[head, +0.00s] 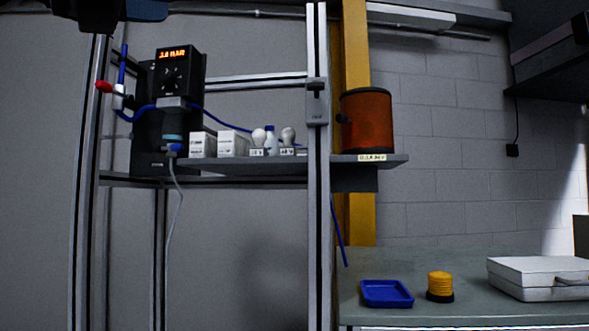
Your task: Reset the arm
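No arm that I can clearly identify is in view, and neither of my grippers shows. A dark form with a bluish end (110,10) is cut off by the top left edge; I cannot tell what it is.
A shelf (250,168) holds white boxes (218,145), bulbs (288,137) and an orange-brown cylinder (366,120). The bench (450,310) at the right carries a blue tray (386,293), a yellow ribbed piece (440,284) and a white case (540,277).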

